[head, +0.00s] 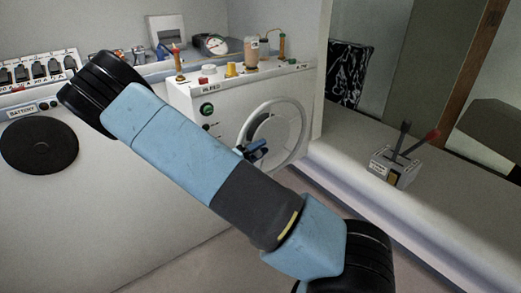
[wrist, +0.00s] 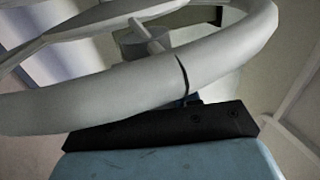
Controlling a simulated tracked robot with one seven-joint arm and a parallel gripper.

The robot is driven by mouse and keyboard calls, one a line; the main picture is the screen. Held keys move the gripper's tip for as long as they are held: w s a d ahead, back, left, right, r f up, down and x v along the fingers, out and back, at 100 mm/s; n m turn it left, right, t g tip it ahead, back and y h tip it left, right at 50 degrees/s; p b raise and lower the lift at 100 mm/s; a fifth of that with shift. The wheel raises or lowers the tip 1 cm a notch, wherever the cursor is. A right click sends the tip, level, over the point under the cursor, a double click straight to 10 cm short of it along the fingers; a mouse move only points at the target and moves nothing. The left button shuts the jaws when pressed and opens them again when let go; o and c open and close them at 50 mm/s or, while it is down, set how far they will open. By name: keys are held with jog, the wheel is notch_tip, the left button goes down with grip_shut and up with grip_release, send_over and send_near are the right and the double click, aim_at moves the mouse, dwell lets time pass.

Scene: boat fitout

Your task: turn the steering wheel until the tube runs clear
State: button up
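The steering wheel (head: 298,140) is a white ring on the front of a white console (head: 190,98). My gripper (head: 257,150) is at the left side of the wheel's rim, partly behind my blue arm. In the wrist view the pale rim (wrist: 100,98) crosses close in front of my gripper's dark body (wrist: 165,125), with a thin dark line across the rim. The fingers are mostly hidden there, so I cannot tell whether they are closed around the rim. A bottle with tan contents (head: 251,53) stands on the console. I cannot make out a tube or its fluid clearly.
A round gauge (head: 213,44) and a yellow cap (head: 231,69) are on the console top. A green button (head: 207,109) is on its front. A lever box (head: 393,167) with black and red handles sits on the right ledge. A switch panel (head: 38,70) is at left.

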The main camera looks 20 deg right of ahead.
grip_shut()
jog(key=shift+d, duration=0.1)
jog(key=shift+s+f+t+h, duration=0.1)
jog(key=shift+f+t+h, duration=0.2)
jog(key=shift+f+h, duration=0.75)
jog(key=shift+f+t+h, duration=0.3)
jog(key=shift+f+h, duration=0.75)
jog(key=shift+f, duration=0.6)
jog(key=o, duration=0.5)
grip_release()
